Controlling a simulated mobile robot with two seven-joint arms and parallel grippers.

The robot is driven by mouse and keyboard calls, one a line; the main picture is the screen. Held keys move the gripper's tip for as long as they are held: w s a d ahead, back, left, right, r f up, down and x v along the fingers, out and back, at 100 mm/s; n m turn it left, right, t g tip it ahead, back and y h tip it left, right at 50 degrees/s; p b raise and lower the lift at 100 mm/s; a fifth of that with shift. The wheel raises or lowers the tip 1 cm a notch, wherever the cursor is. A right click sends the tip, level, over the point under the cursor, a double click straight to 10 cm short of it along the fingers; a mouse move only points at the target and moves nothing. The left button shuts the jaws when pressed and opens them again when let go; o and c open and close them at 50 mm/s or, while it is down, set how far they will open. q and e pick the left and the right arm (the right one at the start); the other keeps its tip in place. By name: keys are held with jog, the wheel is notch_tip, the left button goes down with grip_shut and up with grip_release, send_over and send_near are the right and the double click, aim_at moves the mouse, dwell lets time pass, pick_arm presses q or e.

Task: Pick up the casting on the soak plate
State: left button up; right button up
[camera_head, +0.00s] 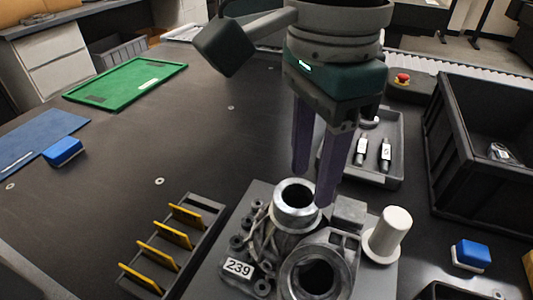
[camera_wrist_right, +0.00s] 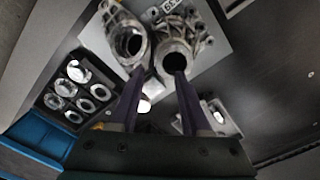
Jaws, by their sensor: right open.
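The soak plate (camera_head: 380,282) is a grey slab at the bottom of the head view, also in the right wrist view (camera_wrist_right: 222,45). On it sits a grey metal casting (camera_head: 297,196) with a round open flange and a tag reading 239. A second casting with a wide bore (camera_head: 318,276) sits close beside it; its lower part is cut off by the picture edge. Both bores show in the wrist view. My right gripper (camera_head: 313,186) points down over the castings, its two purple fingers apart with nothing between them. In the wrist view its fingertips (camera_wrist_right: 159,74) overlap the castings' near rims. My left gripper is not in view.
A pale cylinder (camera_head: 389,232) stands on the plate's right side. A black rack with yellow dividers (camera_head: 172,240) lies left.

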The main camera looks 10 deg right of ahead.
aim_at(307, 210)
notch_tip(307, 210, down, 6)
jog(key=shift+s+d+r, duration=0.1)
jog(key=shift+c, duration=0.4)
grip_shut()
dwell(0.6)
dwell(0.5)
jog(key=shift+r, duration=0.15)
